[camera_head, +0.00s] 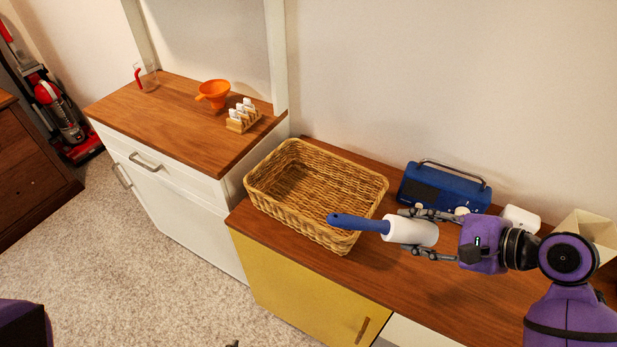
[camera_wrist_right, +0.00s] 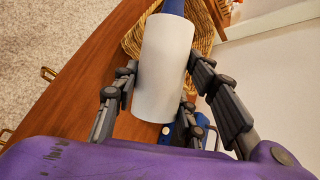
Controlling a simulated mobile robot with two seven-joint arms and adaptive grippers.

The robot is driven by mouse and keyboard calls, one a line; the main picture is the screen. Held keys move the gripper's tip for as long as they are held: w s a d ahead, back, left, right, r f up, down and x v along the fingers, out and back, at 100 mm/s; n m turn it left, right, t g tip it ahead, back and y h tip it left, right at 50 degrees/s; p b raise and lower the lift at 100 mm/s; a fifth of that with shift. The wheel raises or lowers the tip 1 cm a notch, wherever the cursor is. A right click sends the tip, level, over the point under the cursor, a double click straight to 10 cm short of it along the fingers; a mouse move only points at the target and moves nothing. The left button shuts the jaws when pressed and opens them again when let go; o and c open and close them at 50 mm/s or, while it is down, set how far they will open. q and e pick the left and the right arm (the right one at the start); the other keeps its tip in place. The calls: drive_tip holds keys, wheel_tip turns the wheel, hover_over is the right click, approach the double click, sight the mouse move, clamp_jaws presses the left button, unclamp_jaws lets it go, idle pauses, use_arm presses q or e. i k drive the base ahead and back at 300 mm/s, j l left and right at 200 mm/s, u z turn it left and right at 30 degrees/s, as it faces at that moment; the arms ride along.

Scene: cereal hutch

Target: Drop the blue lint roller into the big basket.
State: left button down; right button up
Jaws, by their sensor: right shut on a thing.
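The blue lint roller has a white roll (camera_head: 411,231) and a blue handle (camera_head: 358,223). My right gripper (camera_head: 421,232) is shut on the white roll and holds it above the wooden top, with the handle pointing left over the right end of the big basket. The big basket (camera_head: 262,204) is a wicker one, open and empty where I can see inside. In the right wrist view the white roll (camera_wrist_right: 164,70) sits between the two fingers (camera_wrist_right: 158,92), and the basket's wicker (camera_wrist_right: 132,42) shows beyond it. My left gripper is not clearly in view.
A blue radio (camera_head: 445,188) stands behind my right gripper, with a white object (camera_head: 521,218) and a cream box (camera_head: 588,235) to its right.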

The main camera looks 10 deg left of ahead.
sight(296, 194)
drive_tip(key=i+j+z, duration=0.1)
drive_tip(key=i+j, duration=0.35)
drive_tip(key=j, duration=0.25)
drive_tip(key=i+j+z, duration=0.15)
drive_tip(key=j, duration=0.25)
drive_tip(key=i, duration=0.1)
